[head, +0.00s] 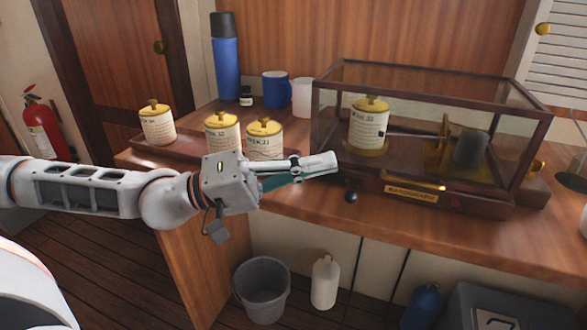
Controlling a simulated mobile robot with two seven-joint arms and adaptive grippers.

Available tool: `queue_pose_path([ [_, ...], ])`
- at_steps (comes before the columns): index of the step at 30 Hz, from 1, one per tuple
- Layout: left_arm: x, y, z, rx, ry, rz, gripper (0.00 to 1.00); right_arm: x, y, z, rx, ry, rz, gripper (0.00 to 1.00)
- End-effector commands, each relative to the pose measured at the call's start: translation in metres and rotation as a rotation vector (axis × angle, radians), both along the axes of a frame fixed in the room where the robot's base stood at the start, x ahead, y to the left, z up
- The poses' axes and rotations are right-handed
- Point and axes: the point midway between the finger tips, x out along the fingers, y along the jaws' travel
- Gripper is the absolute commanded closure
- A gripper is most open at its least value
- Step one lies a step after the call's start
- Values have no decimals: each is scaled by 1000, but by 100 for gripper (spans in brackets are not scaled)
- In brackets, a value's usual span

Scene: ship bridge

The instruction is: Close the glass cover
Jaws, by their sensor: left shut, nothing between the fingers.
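The glass cover (440,82) is a clear box with dark wooden edges. It sits down over the barograph's wooden base (465,200) on the counter, with no clear gap that I can make out along its lower edge. Inside stand a drum labelled as a week (368,125), a brass mechanism and a dark cylinder. A brass plate reading "BAROGRAPH" (411,193) is on the front. My left gripper (335,162) is shut and empty, just left of the cover's front left corner; whether it touches cannot be told. My right gripper is not in view.
Several yellow-lidded drums, one far left (157,122), stand on a wooden tray (143,141) behind my left arm. A blue flask (225,58), a blue mug (276,90) and a white cup (302,98) stand at the back. A grey bin (262,290) stands on the floor.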

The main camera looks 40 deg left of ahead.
Motion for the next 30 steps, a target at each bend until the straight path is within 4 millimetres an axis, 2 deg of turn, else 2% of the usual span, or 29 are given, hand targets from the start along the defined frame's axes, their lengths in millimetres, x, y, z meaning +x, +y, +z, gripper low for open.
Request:
queue_pose_path([
  [18, -23, 23, -6, 2, -2, -3, 100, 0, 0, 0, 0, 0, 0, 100],
  [30, -27, 28, -7, 0, -1, 0, 100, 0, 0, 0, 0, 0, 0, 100],
])
